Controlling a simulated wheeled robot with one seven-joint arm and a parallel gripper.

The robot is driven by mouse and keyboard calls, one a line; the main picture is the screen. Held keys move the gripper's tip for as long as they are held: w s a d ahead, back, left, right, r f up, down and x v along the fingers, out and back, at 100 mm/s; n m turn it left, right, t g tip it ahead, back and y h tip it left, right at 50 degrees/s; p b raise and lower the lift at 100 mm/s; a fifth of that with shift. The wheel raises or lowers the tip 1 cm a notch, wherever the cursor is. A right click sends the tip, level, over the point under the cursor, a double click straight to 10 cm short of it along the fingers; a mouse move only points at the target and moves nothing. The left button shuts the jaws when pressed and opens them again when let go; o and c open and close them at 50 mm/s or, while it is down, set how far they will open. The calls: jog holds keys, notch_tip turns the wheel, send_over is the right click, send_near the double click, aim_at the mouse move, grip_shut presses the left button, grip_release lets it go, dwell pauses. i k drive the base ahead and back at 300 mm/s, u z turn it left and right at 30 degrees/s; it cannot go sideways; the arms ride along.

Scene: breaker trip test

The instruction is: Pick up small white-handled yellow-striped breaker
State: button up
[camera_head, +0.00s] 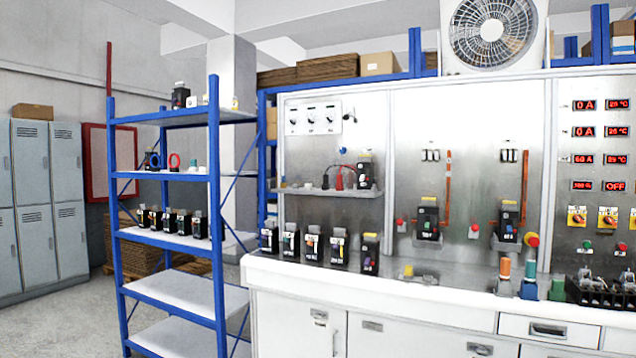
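Several small black breakers stand in a row on the left part of the white bench top. More small breakers (171,222) stand in a row on a shelf of the blue rack. At this size I cannot tell which one has the white handle and yellow stripe. My gripper is not in view.
The white bench (400,300) runs along a metal test panel (470,120) with two larger mounted breakers (427,220) (508,222). A small shelf (310,191) juts out above the row. The blue rack (216,200) stands left of the bench.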

aim_at(367, 169)
jog(key=u, duration=0.9)
jog(key=i, duration=1.6)
jog(key=z, duration=0.6)
jog(key=i, duration=1)
jog(key=z, duration=1)
jog(key=i, duration=0.4)
jog(key=z, duration=0.15)
